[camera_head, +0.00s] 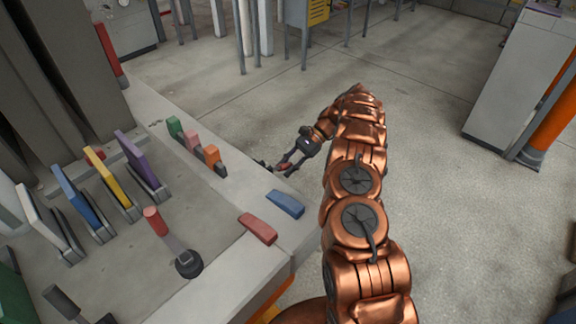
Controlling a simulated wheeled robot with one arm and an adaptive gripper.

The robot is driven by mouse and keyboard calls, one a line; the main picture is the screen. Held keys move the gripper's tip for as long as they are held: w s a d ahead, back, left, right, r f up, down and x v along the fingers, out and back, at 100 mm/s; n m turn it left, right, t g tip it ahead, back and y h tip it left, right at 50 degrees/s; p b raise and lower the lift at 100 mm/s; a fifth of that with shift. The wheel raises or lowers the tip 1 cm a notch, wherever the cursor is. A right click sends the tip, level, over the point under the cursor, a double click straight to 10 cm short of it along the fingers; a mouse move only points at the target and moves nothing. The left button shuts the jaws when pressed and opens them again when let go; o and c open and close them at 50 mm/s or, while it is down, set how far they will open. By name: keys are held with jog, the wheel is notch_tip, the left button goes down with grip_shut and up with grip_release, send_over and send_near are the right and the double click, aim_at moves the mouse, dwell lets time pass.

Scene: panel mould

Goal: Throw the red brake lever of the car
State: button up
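The red lever (155,221) stands on the grey car deck at the left. It has a red cylindrical grip, and a grey arm runs from it to a round dark pivot (188,263). The grip points toward the upper left of the picture.
Upright white, blue (77,203), yellow (111,183) and purple (138,160) panels stand left of the lever. Green, pink and orange (212,157) blocks stand near the edge. Flat red (258,229) and blue (285,204) pieces lie nearer. Floor right of the deck is open.

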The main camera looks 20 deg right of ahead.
jog(key=o, duration=0.4)
jog(key=shift+w+d+r, duration=0.1)
jog(key=shift+d+r, duration=0.05)
jog(key=shift+r, duration=4.75)
jog(key=shift+r, duration=0.2)
